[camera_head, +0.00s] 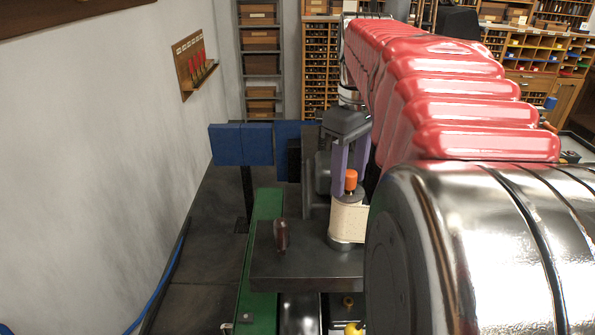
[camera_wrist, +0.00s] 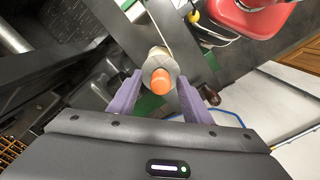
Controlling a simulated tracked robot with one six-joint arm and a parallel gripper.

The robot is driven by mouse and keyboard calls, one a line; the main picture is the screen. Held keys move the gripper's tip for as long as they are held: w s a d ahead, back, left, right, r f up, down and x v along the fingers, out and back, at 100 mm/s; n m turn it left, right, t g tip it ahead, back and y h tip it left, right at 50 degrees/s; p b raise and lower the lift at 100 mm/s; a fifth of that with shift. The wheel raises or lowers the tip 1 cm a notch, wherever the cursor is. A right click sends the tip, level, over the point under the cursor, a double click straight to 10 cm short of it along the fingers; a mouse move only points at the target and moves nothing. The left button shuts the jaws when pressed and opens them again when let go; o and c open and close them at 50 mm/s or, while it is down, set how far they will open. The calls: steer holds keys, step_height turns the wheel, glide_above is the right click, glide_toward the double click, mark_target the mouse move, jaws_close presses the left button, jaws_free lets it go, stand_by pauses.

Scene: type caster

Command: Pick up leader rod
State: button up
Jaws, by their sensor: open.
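An orange-capped upright piece (camera_head: 351,180) stands on top of a cream spool (camera_head: 348,220) on the machine. I take it to be the leader rod, though most of its length is hidden. In the wrist view its round orange end (camera_wrist: 160,82) faces the camera. My gripper (camera_head: 349,188) points down over the spool with its two purple fingers apart. The fingers straddle the orange cap, one on each side. In the wrist view, gaps show between the cap and both fingers, so it is not clamped.
A dark plate (camera_head: 305,270) with a brown knob (camera_head: 281,236) lies left of and in front of the spool. A green machine bed (camera_head: 258,225) runs alongside. Blue panels (camera_head: 240,144) stand behind, left. A wall (camera_head: 95,130) bounds the left. Shelves (camera_head: 262,60) fill the back.

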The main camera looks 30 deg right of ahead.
steer(key=shift+c, duration=0.7)
jaws_close()
step_height(320, 180, up, 18)
stand_by(0.5)
steer(key=shift+s, duration=0.1)
stand_by(0.7)
